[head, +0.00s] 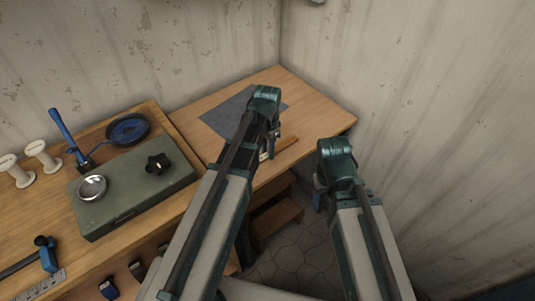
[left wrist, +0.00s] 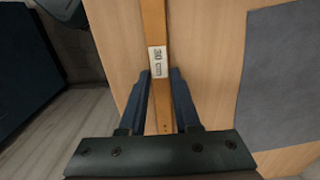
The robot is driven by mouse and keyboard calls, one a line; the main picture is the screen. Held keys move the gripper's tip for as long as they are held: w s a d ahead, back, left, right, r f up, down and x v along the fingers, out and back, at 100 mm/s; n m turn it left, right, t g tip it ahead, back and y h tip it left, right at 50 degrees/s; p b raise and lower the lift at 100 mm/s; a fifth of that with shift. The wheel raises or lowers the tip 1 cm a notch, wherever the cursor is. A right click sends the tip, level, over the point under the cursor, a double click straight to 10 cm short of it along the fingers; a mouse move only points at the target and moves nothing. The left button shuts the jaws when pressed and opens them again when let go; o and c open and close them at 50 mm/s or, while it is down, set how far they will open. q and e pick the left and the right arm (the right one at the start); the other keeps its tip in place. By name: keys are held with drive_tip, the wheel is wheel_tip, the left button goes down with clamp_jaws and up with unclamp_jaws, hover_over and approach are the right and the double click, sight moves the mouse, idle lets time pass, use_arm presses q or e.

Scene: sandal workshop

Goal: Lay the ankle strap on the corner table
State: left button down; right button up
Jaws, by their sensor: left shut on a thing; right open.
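The ankle strap is a narrow tan-orange strip (head: 288,145) with a "30 cm" label, seen lengthwise in the left wrist view (left wrist: 154,25). My left gripper (head: 269,152) is shut on it; the strap runs between its two fingers in the left wrist view (left wrist: 159,78). The strap is over the front part of the corner table (head: 312,110), whose wood also shows in the left wrist view (left wrist: 215,50). I cannot tell whether it touches the wood. My right gripper (head: 319,197) is open beyond the table's front right edge, mostly hidden by its own arm.
A grey mat (head: 222,118) lies on the corner table, partly behind my left arm. Walls close off the back and right. A wooden step (head: 277,216) stands below.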

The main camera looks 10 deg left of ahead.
use_arm(q)
drive_tip(key=shift+f, duration=0.15)
drive_tip(key=c, duration=0.6)
unclamp_jaws()
drive_tip(key=shift+r, duration=0.2)
wheel_tip(320, 180, up, 12)
drive_tip(key=p, duration=1.2)
drive_tip(key=s+d+n, duration=0.1)
drive_tip(key=s+d, duration=0.2)
drive_tip(key=s, duration=0.2)
drive_tip(key=s+d+n, duration=0.1)
drive_tip(key=s+d, duration=0.2)
drive_tip(key=s, duration=0.2)
drive_tip(key=s+d+n+y, duration=0.1)
drive_tip(key=s+d, duration=0.2)
drive_tip(key=s, duration=0.2)
drive_tip(key=shift+s+d+r+n, duration=0.1)
drive_tip(key=shift+n, duration=0.3)
